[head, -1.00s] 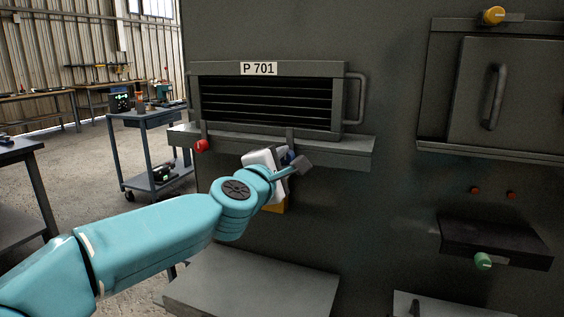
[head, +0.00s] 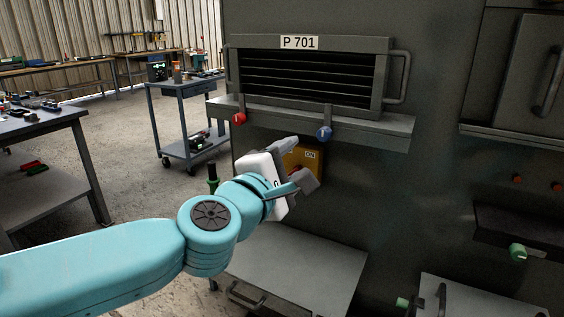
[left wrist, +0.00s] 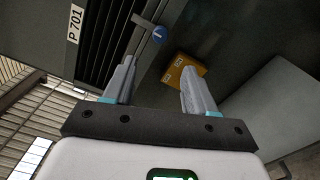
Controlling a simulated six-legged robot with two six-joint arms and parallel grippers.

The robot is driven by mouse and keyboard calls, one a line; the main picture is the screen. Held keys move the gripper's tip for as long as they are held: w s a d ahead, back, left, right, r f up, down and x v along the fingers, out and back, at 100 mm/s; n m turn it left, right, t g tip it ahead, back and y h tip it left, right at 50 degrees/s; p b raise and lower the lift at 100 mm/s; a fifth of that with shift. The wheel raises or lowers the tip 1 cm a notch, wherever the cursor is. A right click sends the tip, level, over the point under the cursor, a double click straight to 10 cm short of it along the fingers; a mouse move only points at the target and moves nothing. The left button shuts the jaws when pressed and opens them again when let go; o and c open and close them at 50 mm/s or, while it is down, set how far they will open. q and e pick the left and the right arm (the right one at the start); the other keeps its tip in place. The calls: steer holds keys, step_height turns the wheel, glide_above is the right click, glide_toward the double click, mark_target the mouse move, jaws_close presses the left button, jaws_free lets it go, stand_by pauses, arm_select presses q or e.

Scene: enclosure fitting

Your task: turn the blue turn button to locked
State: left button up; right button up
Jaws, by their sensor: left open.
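The blue turn button (head: 324,133) hangs at the right part of the ledge under the louvred panel marked P 701 (head: 300,77). A grey bar runs upward from it over the ledge. In the left wrist view the blue button (left wrist: 159,35) shows a white mark on its face, beyond the fingertips. My left gripper (head: 301,163) is open and empty, below and left of the button and apart from it. Its two fingers also show in the left wrist view (left wrist: 158,68). My right gripper is in neither view.
A red button (head: 239,118) hangs at the ledge's left end. A yellow box (head: 312,155) marked ON sits behind my left fingers, under the ledge (head: 375,125). A grey lower box (head: 300,265) juts out below. A trolley (head: 185,120) stands at left.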

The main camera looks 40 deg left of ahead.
arm_select(q)
steer(key=v, duration=0.3)
steer(key=shift+s+p, duration=0.25)
steer(key=shift+p, duration=0.1)
stand_by(0.3)
